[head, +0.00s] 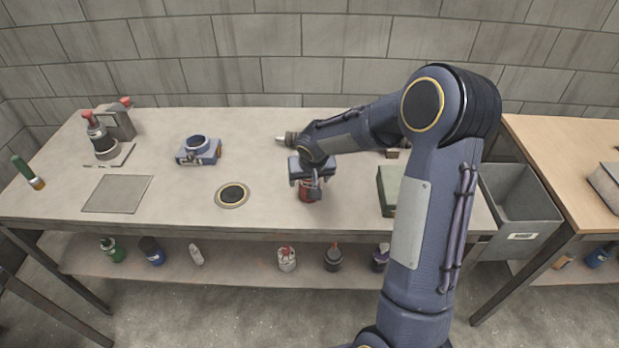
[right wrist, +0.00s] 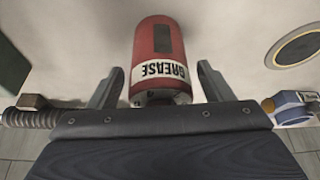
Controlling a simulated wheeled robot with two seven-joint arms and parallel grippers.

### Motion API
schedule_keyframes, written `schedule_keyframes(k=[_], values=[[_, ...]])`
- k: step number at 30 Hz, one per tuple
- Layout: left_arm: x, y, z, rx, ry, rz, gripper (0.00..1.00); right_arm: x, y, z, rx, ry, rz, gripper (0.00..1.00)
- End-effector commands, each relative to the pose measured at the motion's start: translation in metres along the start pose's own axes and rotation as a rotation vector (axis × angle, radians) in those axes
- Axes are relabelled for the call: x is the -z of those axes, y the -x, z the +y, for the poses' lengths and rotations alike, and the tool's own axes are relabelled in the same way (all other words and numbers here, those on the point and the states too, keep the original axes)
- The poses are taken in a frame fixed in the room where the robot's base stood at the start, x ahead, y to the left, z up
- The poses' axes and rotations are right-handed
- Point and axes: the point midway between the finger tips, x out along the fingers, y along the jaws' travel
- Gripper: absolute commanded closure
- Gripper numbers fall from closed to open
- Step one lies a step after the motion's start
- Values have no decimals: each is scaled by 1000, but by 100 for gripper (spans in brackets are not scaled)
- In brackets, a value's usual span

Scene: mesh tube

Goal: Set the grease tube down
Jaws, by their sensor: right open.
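The grease tube (head: 307,191) is a red cylinder at the middle of the grey workbench, seen just below my right gripper (head: 312,182). In the right wrist view the tube (right wrist: 163,50) shows a white band reading GREASE, upside down, and a dark end nearest the gripper. My right gripper's two fingers stand open on either side of it, with a visible gap at each side. The tube appears to rest on the bench, but its contact with the top is partly hidden by the gripper. My left gripper is not in view.
A round dark pad with a pale rim (head: 232,195) lies left of the tube. A blue device (head: 198,151), a grey plate (head: 117,194) and a green box (head: 390,188) are also on the workbench (head: 180,210). A grey bin (head: 518,205) is at the right.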

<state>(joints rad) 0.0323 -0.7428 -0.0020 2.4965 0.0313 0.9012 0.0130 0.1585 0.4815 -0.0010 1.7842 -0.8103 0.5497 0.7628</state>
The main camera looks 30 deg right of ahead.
Motion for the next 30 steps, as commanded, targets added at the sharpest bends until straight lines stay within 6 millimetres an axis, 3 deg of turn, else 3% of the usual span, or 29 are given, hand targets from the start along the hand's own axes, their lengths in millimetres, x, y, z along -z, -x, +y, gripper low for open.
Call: schedule_keyframes(k=[8,21,30], values=[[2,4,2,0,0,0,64,2,8,0,0,0,2,27],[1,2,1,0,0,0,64,2,96,0,2,-1,5,27],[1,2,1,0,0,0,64,-5,130,2,10,0,0,27]])
